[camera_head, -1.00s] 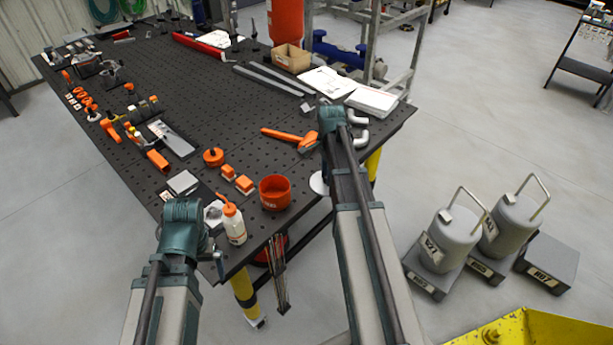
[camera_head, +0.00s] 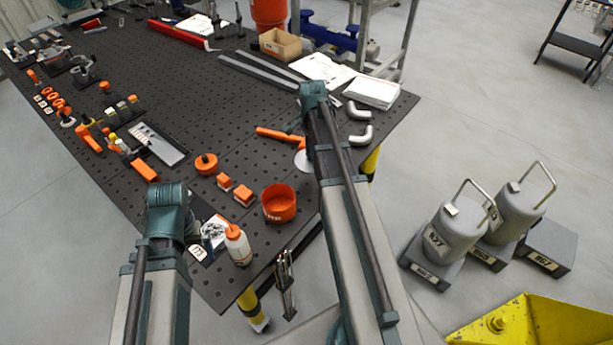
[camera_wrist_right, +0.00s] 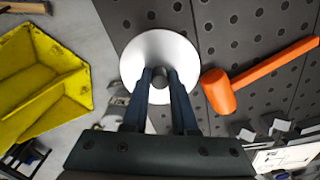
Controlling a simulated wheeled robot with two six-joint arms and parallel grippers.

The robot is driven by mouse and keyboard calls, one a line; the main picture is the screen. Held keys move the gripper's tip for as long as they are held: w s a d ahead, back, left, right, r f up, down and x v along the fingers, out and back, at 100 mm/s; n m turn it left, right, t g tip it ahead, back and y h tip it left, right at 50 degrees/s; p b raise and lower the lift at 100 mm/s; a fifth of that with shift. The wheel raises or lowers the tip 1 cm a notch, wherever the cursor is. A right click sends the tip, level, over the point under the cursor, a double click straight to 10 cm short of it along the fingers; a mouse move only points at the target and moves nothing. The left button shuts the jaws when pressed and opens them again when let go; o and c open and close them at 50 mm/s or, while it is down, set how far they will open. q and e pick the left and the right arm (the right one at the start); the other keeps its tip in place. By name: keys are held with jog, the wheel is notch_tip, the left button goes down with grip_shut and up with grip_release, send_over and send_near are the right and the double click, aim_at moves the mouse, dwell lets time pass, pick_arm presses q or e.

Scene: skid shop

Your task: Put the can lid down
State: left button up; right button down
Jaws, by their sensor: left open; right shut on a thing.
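The can lid (camera_wrist_right: 150,45) is a white round disc with a dark knob in its middle. My right gripper (camera_wrist_right: 162,78) is shut on the knob. In the head view the lid (camera_head: 301,162) shows partly behind my right arm, over the table's right part. I cannot tell whether it touches the tabletop. An orange open can (camera_head: 279,205) stands near the table's front edge, apart from the lid. My left gripper (camera_head: 188,225) is over the table's front left, open; its fingers are mostly hidden by my wrist.
An orange mallet (camera_wrist_right: 262,76) lies right beside the lid on the black perforated table (camera_head: 215,105). Two orange blocks (camera_head: 234,189), a white bottle (camera_head: 237,245) and an orange round piece (camera_head: 206,164) stand near the can. Papers (camera_head: 372,91) and bent pipes (camera_head: 359,124) lie at the right edge.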

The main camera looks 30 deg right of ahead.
jog(key=shift+s+f, duration=0.15)
pick_arm(q)
notch_tip(320, 180, down, 10)
jog(key=b, duration=1)
jog(key=shift+s, duration=0.1)
pick_arm(e)
notch_tip(320, 180, down, 10)
jog(key=shift+r, duration=0.2)
pick_arm(q)
jog(key=shift+f, duration=0.1)
pick_arm(e)
jog(key=shift+f, duration=0.1)
pick_arm(q)
jog(key=shift+f, duration=0.15)
pick_arm(e)
jog(key=shift+f, duration=0.15)
jog(key=c, duration=0.7)
grip_release()
notch_tip(320, 180, up, 13)
jog(key=p, duration=1.2)
jog(key=shift+f, duration=0.2)
pick_arm(q)
notch_tip(320, 180, up, 13)
jog(key=shift+f, duration=0.2)
